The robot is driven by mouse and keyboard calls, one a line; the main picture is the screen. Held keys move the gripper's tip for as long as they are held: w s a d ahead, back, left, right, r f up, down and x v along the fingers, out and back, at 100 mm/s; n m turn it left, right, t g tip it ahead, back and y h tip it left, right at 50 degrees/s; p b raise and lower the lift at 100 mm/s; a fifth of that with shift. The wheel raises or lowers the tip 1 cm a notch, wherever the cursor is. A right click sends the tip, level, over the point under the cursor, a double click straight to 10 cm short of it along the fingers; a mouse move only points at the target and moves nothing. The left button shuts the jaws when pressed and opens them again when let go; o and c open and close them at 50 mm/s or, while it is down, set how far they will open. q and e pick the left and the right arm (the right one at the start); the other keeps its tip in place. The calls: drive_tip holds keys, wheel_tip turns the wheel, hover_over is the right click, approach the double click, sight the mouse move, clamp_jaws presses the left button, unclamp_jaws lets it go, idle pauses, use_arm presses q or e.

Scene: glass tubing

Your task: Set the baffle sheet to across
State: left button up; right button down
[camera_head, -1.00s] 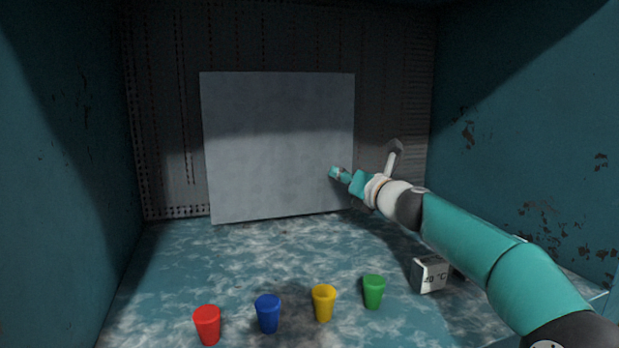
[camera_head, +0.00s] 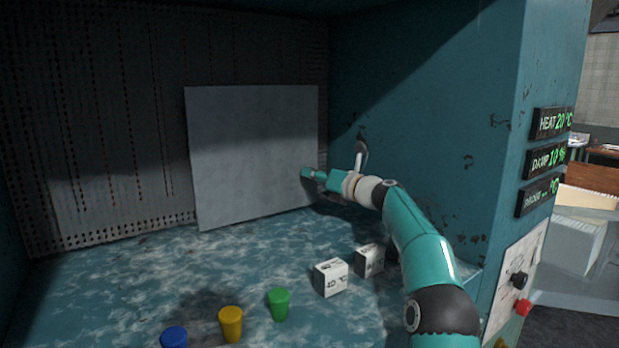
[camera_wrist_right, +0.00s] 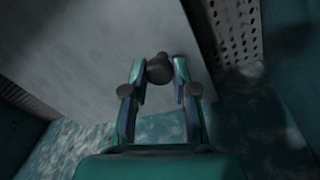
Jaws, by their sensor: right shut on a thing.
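The baffle sheet (camera_head: 250,150) is a flat pale grey panel standing upright near the perforated back wall of the chamber. It also fills much of the upper left of the right wrist view (camera_wrist_right: 105,50). My right gripper (camera_head: 308,174) is at the sheet's right edge, a little below mid-height. In the right wrist view, its fingers (camera_wrist_right: 159,80) are closed around a dark rounded knob (camera_wrist_right: 159,67) in front of the sheet. The knob is hard to make out in the head view. My left gripper is in neither view.
Two white cubes with dark lettering (camera_head: 331,278) (camera_head: 370,260) stand on the mottled floor below my right arm. Green (camera_head: 279,304), yellow (camera_head: 230,324) and blue (camera_head: 173,338) cups stand in front. The teal right wall (camera_head: 430,130) ends at a panel with displays (camera_head: 552,123) and knobs.

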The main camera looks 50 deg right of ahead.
drive_tip(key=shift+r, duration=0.1)
drive_tip(key=c, duration=0.9)
unclamp_jaws()
drive_tip(key=s+a, duration=0.1)
drive_tip(key=s, duration=1.1)
drive_tip(key=shift+a, duration=0.1)
